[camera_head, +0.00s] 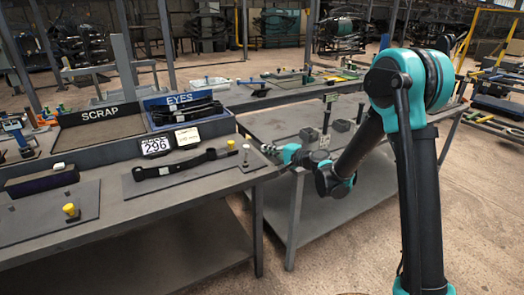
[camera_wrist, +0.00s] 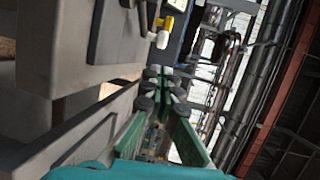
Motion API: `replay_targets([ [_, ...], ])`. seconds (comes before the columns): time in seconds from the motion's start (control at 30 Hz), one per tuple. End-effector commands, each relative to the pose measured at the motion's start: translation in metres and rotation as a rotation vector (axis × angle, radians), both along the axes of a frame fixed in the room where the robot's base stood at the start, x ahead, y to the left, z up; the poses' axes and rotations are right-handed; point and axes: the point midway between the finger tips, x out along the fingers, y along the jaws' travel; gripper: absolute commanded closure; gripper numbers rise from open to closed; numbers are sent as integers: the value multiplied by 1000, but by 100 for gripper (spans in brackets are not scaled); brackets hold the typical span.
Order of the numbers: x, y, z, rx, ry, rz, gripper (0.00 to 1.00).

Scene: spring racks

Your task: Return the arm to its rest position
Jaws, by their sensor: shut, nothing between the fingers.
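My gripper (camera_head: 268,150) is at the end of my teal and black arm, which reaches in from the right. It points left, near the right end of the front workbench (camera_head: 140,222), and looks empty. In the wrist view its green fingers (camera_wrist: 160,84) run together at the tips with nothing between them. The wrist picture is turned on its side. A dark strip with an eye (camera_head: 180,164) lies on the bench beside the 296 card (camera_head: 156,145), left of my gripper. A small upright pin (camera_head: 245,155) stands close to my fingertips; I cannot tell the exact gap.
The SCRAP tray (camera_head: 60,160) and EYES bin (camera_head: 228,124) stand at the back of the bench. A yellow knob (camera_head: 231,144) is near the bench's right end. A second table (camera_head: 262,120) with dark blocks lies behind my forearm. Open floor (camera_head: 485,200) is at right.

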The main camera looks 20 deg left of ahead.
Motion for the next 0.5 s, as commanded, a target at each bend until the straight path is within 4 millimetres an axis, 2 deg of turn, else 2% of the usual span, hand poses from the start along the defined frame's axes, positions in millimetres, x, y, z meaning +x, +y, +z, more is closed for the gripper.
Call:
replay_targets([
  [0.1, -3, -24, 4, 0, 0, -3, 100],
  [0.3, -8, -59, 9, 0, 1, -2, 100],
  [0.5, -12, -78, 13, 0, 0, 0, 100],
])
